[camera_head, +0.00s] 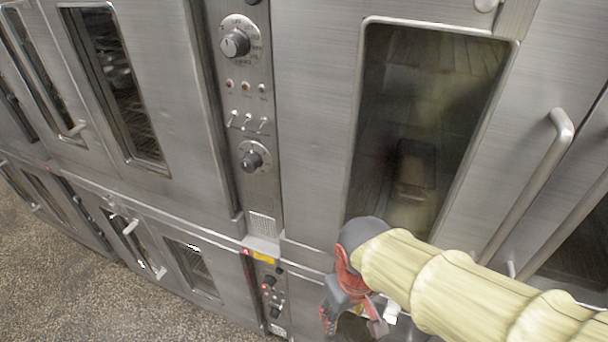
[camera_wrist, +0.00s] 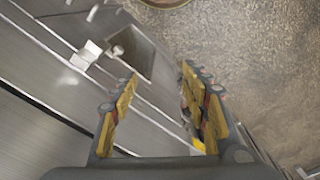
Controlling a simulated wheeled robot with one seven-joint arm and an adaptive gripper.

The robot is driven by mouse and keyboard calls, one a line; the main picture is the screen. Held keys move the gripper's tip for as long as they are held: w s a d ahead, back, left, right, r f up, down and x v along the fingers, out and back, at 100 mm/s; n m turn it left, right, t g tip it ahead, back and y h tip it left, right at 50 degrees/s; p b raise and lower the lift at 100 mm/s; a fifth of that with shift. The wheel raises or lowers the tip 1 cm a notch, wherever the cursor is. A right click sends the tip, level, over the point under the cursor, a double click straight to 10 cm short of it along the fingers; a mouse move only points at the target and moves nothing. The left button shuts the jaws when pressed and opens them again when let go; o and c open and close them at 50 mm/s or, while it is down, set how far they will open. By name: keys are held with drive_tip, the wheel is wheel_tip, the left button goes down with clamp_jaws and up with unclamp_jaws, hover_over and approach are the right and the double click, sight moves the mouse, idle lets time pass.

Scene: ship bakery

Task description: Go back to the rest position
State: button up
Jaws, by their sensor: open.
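My gripper (camera_head: 355,318) hangs at the end of my sleeved arm at the lower middle of the head view, close in front of the steel ovens. It points downward. In the wrist view my gripper (camera_wrist: 160,108) shows its two yellow-padded fingers spread apart with nothing between them. Beyond the fingers lie the steel oven front and the speckled floor (camera_wrist: 250,60).
A tall oven door with a dark window (camera_head: 425,110) and a bar handle (camera_head: 535,180) stands behind my arm. A control panel with knobs (camera_head: 235,43) is left of it. Lower oven doors (camera_head: 190,265) run left. The speckled floor (camera_head: 90,295) is clear at lower left. A round brown-rimmed object (camera_wrist: 165,3) shows at the wrist view's top edge.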

drive_tip(key=s+d+r+m+t+p, duration=0.1)
drive_tip(key=d+r+m+t, duration=0.3)
drive_tip(key=d+r, duration=0.6)
wheel_tip(320, 180, up, 3)
drive_tip(key=shift+s+d+r+m+t+p, duration=0.1)
drive_tip(key=shift+s+d+m+t+p, duration=0.2)
drive_tip(key=shift+d+p, duration=0.1)
